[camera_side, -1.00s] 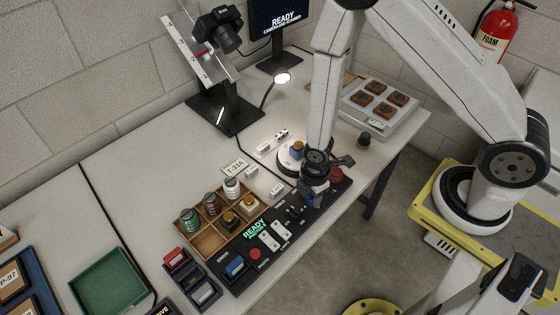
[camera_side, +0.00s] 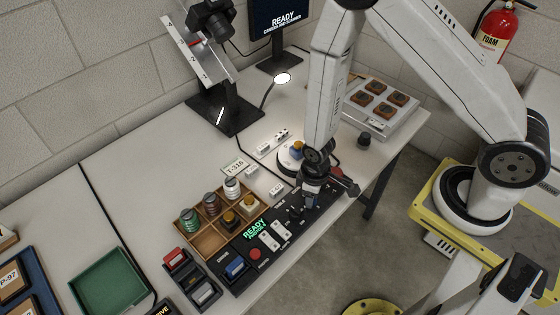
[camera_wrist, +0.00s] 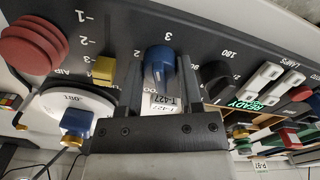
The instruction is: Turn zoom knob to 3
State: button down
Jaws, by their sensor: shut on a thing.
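In the wrist view a blue knob (camera_wrist: 159,62) on the dark control panel stands between the fingers of my gripper (camera_wrist: 158,78), which is shut on it. The numbers 2 and 3 are printed around the knob, with the 3 just above it. The lettering near it is partly hidden by my fingers. Exactly where the knob points is hard to tell. In the side view my gripper (camera_side: 308,198) is down at the right part of the panel (camera_side: 262,262) and hides the blue knob.
A red mushroom button (camera_wrist: 32,45), a yellow-topped control (camera_wrist: 103,70) and a black dial (camera_wrist: 215,77) flank the knob. A camera (camera_side: 208,15) sits high on a tilted scale stand. A wooden tray of jars (camera_side: 192,238) lies left of the panel.

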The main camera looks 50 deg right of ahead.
jog(key=m, duration=0.5)
dwell(0.4)
jog(key=shift+c, duration=1.3)
grip_release()
jog(key=shift+r, duration=0.2)
jog(key=shift+r, duration=3.75)
